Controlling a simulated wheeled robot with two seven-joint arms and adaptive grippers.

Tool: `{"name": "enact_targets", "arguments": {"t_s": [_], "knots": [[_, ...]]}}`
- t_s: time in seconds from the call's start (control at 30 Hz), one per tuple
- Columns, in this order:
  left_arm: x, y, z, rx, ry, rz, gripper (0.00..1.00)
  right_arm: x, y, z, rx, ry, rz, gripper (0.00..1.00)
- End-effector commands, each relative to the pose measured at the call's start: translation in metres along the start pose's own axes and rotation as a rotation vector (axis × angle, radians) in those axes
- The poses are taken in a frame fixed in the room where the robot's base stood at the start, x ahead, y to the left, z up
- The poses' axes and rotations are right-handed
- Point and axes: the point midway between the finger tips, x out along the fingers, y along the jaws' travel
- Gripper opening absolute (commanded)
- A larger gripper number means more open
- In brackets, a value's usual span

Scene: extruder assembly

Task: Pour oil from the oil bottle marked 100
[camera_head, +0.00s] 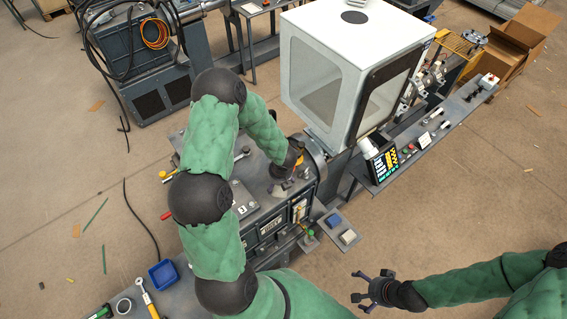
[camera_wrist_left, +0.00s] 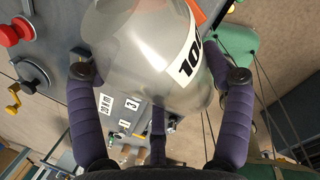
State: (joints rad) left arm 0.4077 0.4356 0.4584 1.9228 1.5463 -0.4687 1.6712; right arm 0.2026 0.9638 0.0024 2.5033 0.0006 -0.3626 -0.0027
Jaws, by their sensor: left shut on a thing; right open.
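A clear, see-through bottle (camera_wrist_left: 140,45) with a white label (camera_wrist_left: 188,62) reading "100" fills the upper middle of the left wrist view. My left gripper (camera_wrist_left: 160,78) is shut around it, with a purple finger on each side. The bottle is tilted in this view, and its far end is out of frame. In the head view my left gripper (camera_head: 289,168) is over the grey machine (camera_head: 275,208), mostly hidden by its own wrist. The bottle cannot be made out clearly there. My right gripper (camera_head: 373,286) is open and empty above the floor at lower right.
A large white cabinet with windows (camera_head: 345,28) stands just right of my left gripper. A control panel (camera_head: 384,163) is beside it. A blue bin (camera_head: 163,273) and tools lie at lower left. The left wrist view shows a red knob (camera_wrist_left: 12,33). The floor around my right gripper is clear.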

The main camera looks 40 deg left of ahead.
Motion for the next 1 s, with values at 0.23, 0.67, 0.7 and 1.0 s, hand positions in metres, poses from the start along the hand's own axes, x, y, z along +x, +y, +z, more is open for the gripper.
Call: {"name": "enact_targets", "arguments": {"t_s": [0.23,0.67,0.7,1.0], "knots": [[-0.002,0.001,0.0,0.009,0.083,0.006,0.36,-0.016,-0.006,0.001,0.0,0.0,0.0,1.0],[0.0,0.0,0.002,0.031,0.238,0.015,0.36,-0.013,-0.005,0.001,0.0,0.0,0.0,1.0],[0.0,0.0,0.002,0.033,0.256,0.014,0.36,-0.013,-0.005,0.001,0.0,0.0,0.0,1.0],[-0.013,0.001,0.01,0.055,0.42,0.022,0.36,-0.015,-0.005,0.001,0.0,0.0,0.0,1.0]]}}
